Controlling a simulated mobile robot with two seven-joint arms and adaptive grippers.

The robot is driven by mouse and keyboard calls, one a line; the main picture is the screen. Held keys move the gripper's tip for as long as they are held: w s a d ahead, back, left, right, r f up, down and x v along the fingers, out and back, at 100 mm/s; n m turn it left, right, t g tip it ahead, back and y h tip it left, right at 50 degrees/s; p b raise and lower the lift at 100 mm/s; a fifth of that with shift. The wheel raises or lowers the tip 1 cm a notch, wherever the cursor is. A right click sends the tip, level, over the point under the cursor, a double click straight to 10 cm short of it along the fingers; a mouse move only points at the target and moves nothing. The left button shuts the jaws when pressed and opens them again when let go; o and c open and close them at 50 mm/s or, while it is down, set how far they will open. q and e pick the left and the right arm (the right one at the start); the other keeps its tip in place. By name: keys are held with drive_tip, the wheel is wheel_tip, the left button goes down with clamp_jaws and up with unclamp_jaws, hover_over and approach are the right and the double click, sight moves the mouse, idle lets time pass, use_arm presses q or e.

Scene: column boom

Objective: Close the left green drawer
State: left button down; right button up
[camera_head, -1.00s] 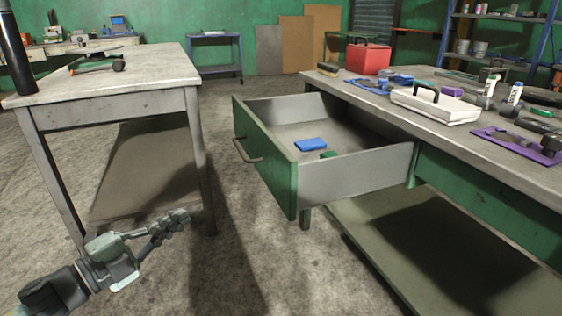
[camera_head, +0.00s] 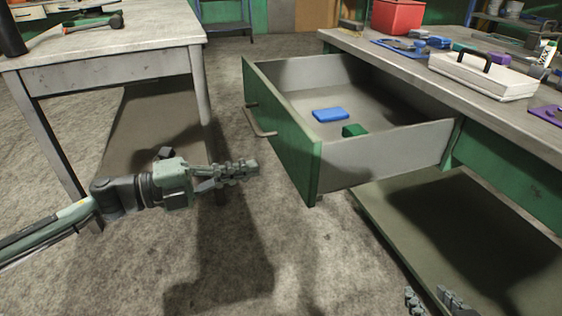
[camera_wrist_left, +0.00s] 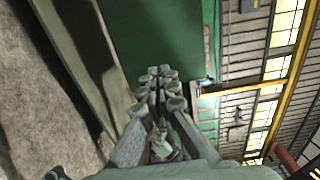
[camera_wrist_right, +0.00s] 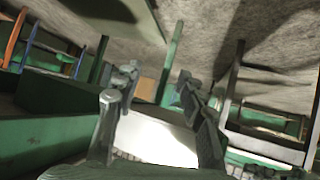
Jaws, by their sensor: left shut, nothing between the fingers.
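The green drawer (camera_head: 290,145) is pulled well out of the right workbench, with its green front and bar handle (camera_head: 260,121) facing left. A blue block (camera_head: 330,114) and a green block (camera_head: 354,130) lie inside it. My left gripper (camera_head: 254,169) is shut and empty, left of the drawer front, lower than the handle and apart from it. Its closed fingers also show in the left wrist view (camera_wrist_left: 158,88), before a green surface. My right gripper (camera_head: 432,300) is at the bottom right edge, its two fingers apart and empty; they show spread in the right wrist view (camera_wrist_right: 156,86).
The right workbench (camera_head: 400,62) carries a white toolbox (camera_head: 484,75), a red box (camera_head: 398,16) and small tools. Its lower shelf (camera_head: 420,225) is bare. A left table (camera_head: 150,45) stands across a clear strip of floor (camera_head: 240,110).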

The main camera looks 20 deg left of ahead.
sight(296, 159)
use_arm(q)
drive_tip(key=x, duration=0.6)
drive_tip(key=shift+w+d+r+p, duration=0.1)
drive_tip(key=shift+w+d+p, duration=0.05)
drive_tip(key=shift+p, duration=0.2)
drive_tip(key=shift+w+d, duration=0.25)
drive_tip(key=shift+d, duration=0.1)
use_arm(e)
drive_tip(key=shift+g+h, duration=0.6)
drive_tip(key=shift+g, duration=0.3)
drive_tip(key=shift+s+d+f, duration=1.3)
drive_tip(key=shift+d+f, duration=0.1)
drive_tip(key=shift+d, duration=0.05)
